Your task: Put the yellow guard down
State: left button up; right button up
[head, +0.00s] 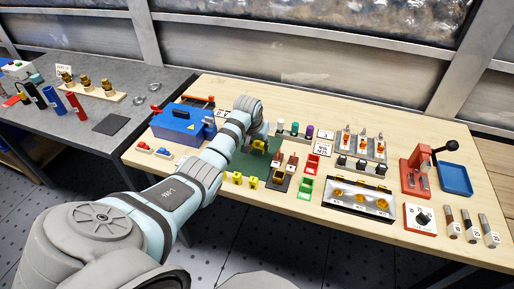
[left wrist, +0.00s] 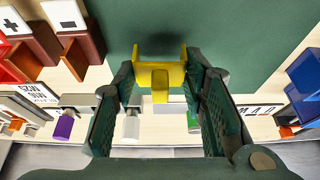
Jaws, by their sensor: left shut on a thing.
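My left gripper (head: 261,141) is over the dark green mat (head: 241,162) on the wooden bench. It is shut on a yellow guard (head: 259,146). In the left wrist view the yellow guard (left wrist: 160,76) sits between the two green fingers of the left gripper (left wrist: 160,92), with the green mat (left wrist: 245,30) behind it and a dark shadow close by. I cannot tell whether the guard touches the mat. Several more yellow pieces (head: 238,178) stand at the front edge of the mat. My right gripper is not in view.
A blue box (head: 183,124) stands left of the mat. Dark red blocks (head: 291,162), a red tray (head: 312,164) and a green tray (head: 305,187) are close on the right. Further right are a red press (head: 416,172) and a blue tray (head: 455,178). Some mat is clear.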

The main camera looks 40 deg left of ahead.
pick_arm(q)
jog(key=shift+f, duration=0.95)
jog(key=shift+f, duration=0.1)
jog(key=o, duration=0.8)
jog(key=p+v, duration=0.3)
jog(key=v, duration=0.9)
jog(key=shift+w, duration=0.1)
